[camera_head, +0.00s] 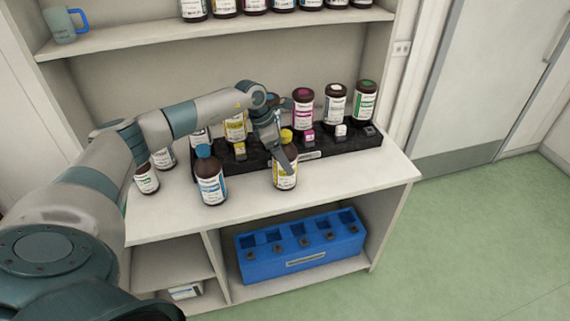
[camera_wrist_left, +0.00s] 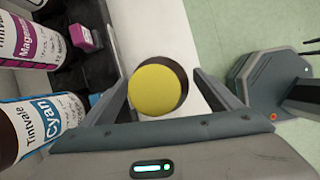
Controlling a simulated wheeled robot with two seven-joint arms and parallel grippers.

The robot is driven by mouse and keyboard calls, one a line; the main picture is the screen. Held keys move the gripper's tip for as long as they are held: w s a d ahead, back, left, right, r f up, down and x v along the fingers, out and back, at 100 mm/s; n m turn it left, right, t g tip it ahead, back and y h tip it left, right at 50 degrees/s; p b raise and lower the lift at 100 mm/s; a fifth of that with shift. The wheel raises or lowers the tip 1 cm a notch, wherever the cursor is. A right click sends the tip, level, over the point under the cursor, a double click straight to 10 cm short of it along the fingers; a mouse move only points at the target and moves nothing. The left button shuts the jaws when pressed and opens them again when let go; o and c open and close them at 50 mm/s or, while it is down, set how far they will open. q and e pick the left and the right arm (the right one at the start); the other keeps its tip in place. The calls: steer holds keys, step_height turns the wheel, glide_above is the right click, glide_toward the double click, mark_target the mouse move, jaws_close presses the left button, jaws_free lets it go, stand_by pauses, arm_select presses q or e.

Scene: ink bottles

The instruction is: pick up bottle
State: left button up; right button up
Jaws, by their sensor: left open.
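A brown bottle with a yellow cap and a yellow-banded label (camera_head: 286,177) stands upright on the white counter, in front of the black rack. My left gripper (camera_head: 281,146) is over it from above, partly covering it. In the left wrist view the round yellow cap (camera_wrist_left: 155,91) sits between the two spread fingers of the left gripper (camera_wrist_left: 163,80), with a gap at the right finger. Contact at the left finger is hard to tell. The bottle's body is mostly hidden below the cap there.
The black rack (camera_head: 350,148) holds several bottles behind, including a magenta one (camera_head: 303,106). A blue crate (camera_head: 300,264) sits on the lower shelf.

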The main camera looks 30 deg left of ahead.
arm_select(q)
steer(key=c, duration=1.5)
steer(key=shift+r, duration=0.15)
arm_select(e)
steer(key=shift+d, duration=0.1)
